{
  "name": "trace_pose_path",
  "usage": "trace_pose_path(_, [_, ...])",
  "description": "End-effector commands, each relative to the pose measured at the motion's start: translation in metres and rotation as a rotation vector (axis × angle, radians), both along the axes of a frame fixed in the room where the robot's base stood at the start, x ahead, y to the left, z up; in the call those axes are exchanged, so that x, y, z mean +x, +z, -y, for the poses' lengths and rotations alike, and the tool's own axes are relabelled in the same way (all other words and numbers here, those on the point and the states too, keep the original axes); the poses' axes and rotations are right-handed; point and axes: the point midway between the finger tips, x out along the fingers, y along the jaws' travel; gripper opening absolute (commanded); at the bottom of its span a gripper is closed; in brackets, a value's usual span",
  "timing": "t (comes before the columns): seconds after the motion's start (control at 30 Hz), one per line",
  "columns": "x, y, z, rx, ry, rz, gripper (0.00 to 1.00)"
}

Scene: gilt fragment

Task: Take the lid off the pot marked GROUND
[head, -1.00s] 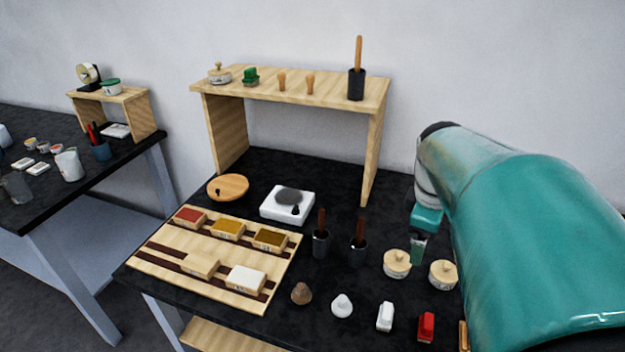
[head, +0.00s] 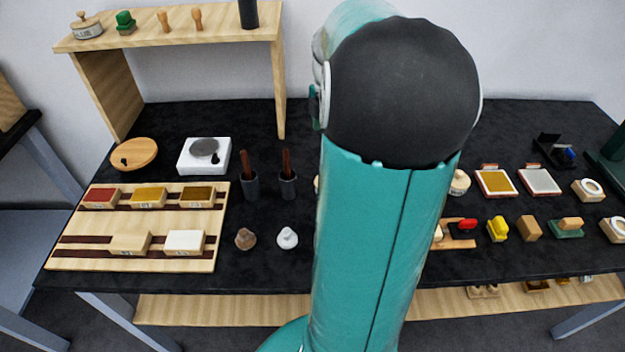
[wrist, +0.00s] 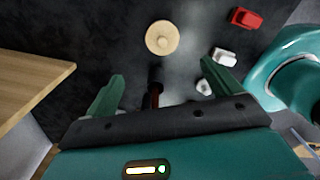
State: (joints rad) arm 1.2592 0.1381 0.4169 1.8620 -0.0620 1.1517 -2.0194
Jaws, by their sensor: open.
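A round pot with a pale wooden lid (wrist: 162,38) shows from above in the wrist view, beyond my fingertips; no marking is readable on it. My gripper (wrist: 167,66) is open, and its fingers are apart from the pot. In the head view my arm covers the middle of the table and hides my gripper. Only a sliver of a pale-lidded pot (head: 317,184) shows at the arm's left edge, and another lidded pot (head: 459,182) shows to its right. I cannot tell which pot is marked GROUND.
A dark holder with a brown handle (wrist: 155,88) stands between my fingers in the wrist view. White (wrist: 225,57) and red (wrist: 247,17) items lie to the right.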

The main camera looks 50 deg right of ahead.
Motion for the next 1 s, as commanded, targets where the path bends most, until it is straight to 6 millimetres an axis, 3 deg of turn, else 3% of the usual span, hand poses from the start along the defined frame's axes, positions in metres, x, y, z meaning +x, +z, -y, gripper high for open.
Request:
trace_pose_path(0.17, [-0.007,-0.019,0.005,0.006,-0.006,-0.003,0.90])
trace_pose_path(0.5, [-0.008,-0.079,0.006,0.004,-0.009,-0.003,0.90])
trace_pose_path(0.73, [-0.007,-0.097,0.005,0.005,-0.008,-0.001,0.90])
trace_pose_path(1.0, [-0.005,-0.135,0.003,0.004,-0.006,-0.002,0.90])
